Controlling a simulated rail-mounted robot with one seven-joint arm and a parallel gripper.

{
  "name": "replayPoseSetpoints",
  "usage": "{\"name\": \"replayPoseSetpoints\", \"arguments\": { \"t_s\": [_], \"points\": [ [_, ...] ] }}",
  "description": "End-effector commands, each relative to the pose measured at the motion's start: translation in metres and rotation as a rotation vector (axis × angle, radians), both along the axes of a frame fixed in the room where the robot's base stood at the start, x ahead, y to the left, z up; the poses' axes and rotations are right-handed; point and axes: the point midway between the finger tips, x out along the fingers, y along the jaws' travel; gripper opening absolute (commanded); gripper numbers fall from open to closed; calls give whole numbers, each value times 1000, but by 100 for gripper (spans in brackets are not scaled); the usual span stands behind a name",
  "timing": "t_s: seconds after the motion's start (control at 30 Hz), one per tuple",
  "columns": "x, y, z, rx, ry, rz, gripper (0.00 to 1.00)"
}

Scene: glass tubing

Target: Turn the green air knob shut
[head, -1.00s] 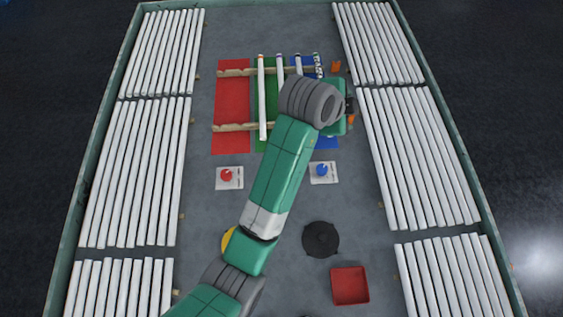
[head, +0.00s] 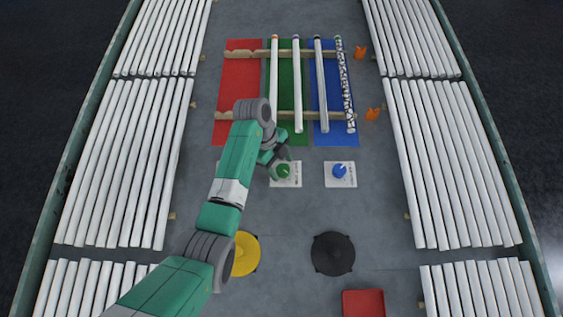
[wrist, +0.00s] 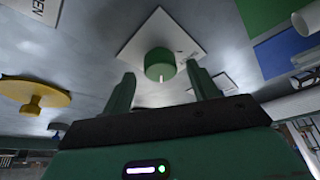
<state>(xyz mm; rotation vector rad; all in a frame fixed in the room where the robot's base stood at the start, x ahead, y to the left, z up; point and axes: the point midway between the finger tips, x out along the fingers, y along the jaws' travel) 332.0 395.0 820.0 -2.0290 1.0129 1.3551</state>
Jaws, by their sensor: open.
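The green air knob (head: 283,170) stands on a small white plate (head: 292,180) in front of the tube rack. In the wrist view the round green knob (wrist: 160,63) is between and beyond my two fingertips, above its white plate (wrist: 140,45) as pictured. A small white mark shows on the knob's lower edge there. My gripper (head: 279,158) is open, with its fingers (wrist: 160,72) spread to either side of the knob. I cannot tell whether the fingers touch it. The wrist and arm cover part of the plate's left side in the head view.
A blue knob (head: 340,170) stands to the right on its own plate. My arm hides most of the left plate (head: 220,172). Several glass tubes (head: 297,90) lie on the wooden rack behind. A yellow disc (head: 245,254), black disc (head: 333,253) and red tray (head: 364,304) are nearer.

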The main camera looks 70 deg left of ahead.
Motion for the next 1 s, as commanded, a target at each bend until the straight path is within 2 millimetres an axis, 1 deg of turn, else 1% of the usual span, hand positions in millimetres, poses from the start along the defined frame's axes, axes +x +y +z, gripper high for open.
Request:
{"name": "replayPoseSetpoints", "arguments": {
  "t_s": [0.03,0.1,0.37,0.5,0.6,0.83,1.0],
  "points": [
    [1,-2,-6,0,0,0,59],
    [2,-3,-9,0,0,0,59],
    [3,-3,-10,1,0,0,59],
    [3,-3,-9,1,0,0,32],
    [3,-3,-9,1,0,0,15],
    [2,-4,-8,1,1,18,15],
    [2,-4,-6,0,0,91,15]
  ]
}}
